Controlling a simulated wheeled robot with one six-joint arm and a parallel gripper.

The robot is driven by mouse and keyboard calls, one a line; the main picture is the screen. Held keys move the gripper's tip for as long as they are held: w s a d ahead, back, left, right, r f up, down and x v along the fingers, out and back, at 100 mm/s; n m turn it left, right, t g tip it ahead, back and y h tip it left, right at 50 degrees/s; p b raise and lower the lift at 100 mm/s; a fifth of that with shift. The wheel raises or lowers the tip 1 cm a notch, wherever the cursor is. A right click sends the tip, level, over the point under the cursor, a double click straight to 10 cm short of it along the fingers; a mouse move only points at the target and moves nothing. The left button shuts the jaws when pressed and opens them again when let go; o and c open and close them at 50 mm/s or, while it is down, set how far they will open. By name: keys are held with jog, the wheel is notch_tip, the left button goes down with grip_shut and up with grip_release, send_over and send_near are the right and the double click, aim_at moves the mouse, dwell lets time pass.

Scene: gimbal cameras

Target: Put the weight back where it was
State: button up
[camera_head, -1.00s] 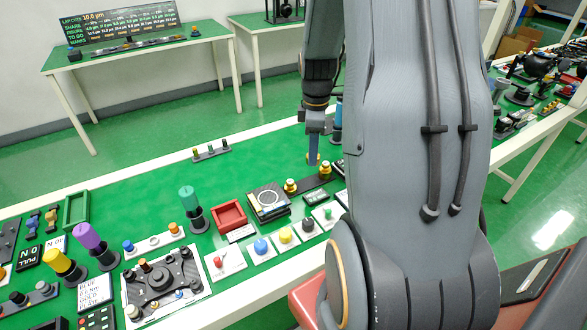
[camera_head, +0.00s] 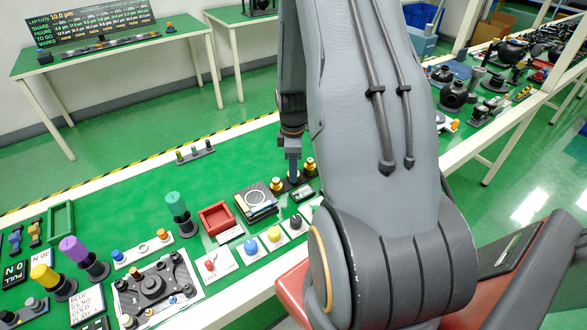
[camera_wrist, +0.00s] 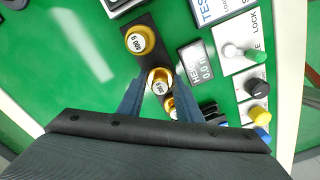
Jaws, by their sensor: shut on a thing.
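My gripper (camera_head: 293,178) points down over a dark strip-shaped rack (camera_wrist: 130,23) on the green bench. Its blue fingers (camera_wrist: 157,84) are shut on a brass weight (camera_wrist: 158,78) with a pale labelled top. The held weight is in line with the rack, between two other brass weights. One stands at the left in the head view (camera_head: 277,184), the other at the right (camera_head: 309,164). The fingers hide the held weight in the head view. I cannot tell whether its base touches the rack.
A small display (camera_wrist: 196,62) and a row of knob plates, one with a black knob (camera_wrist: 258,88), lie beside the rack. A boxed instrument (camera_head: 256,201) and a red tray (camera_head: 216,218) stand left of it.

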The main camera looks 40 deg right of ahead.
jog(key=shift+f, duration=0.2)
jog(key=shift+f, duration=0.15)
jog(key=o, duration=1.3)
notch_tip(320, 180, up, 12)
jog(key=b, duration=0.3)
jog(key=s+a+r+m, duration=0.1)
jog(key=s+a+m, duration=0.2)
jog(key=a, duration=0.4)
jog(key=s+a+r+m+t, duration=0.1)
jog(key=s+a+r+m, duration=0.1)
jog(key=a, duration=0.5)
jog(key=s+a+r+m, duration=0.1)
jog(key=s+a+m, duration=0.3)
jog(key=a, duration=0.4)
jog(key=shift+a+r+m, duration=0.1)
jog(key=shift+r+m, duration=0.1)
jog(key=shift+m, duration=0.6)
